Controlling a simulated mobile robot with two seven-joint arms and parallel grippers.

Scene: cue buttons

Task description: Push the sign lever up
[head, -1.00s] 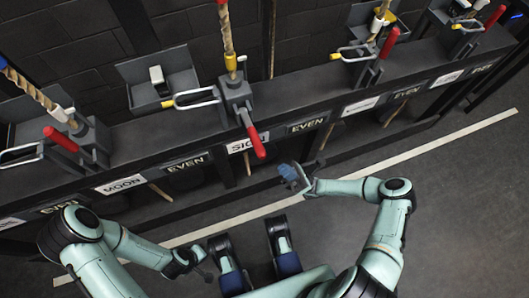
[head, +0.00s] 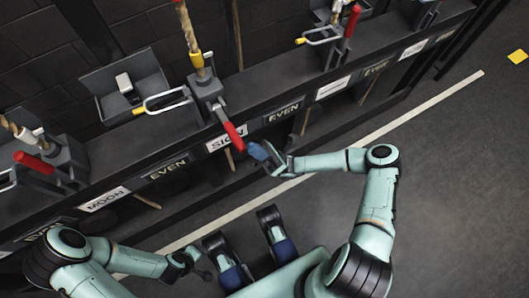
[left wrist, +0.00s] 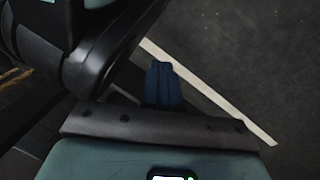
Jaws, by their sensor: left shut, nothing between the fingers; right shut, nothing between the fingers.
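The sign lever has a red handle (head: 233,136) on a grey bracket above the white label reading SIGN (head: 222,143). The handle slopes down and out over the ledge's front edge. My right gripper (head: 259,152), with blue fingers, is shut and empty just right of the handle's lower tip. I cannot tell whether they touch. My left gripper (head: 205,274) is low near my base, away from the levers. Its blue fingers (left wrist: 163,85) look shut and empty in the left wrist view, over the floor.
Another red lever (head: 34,163) stands left above the MOON label (head: 104,199), and one more (head: 352,20) at upper right. A U-shaped metal bar (head: 166,102) juts left of the sign lever's bracket. A grey open box (head: 100,84) stands behind. The floor (head: 455,180) is free at right.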

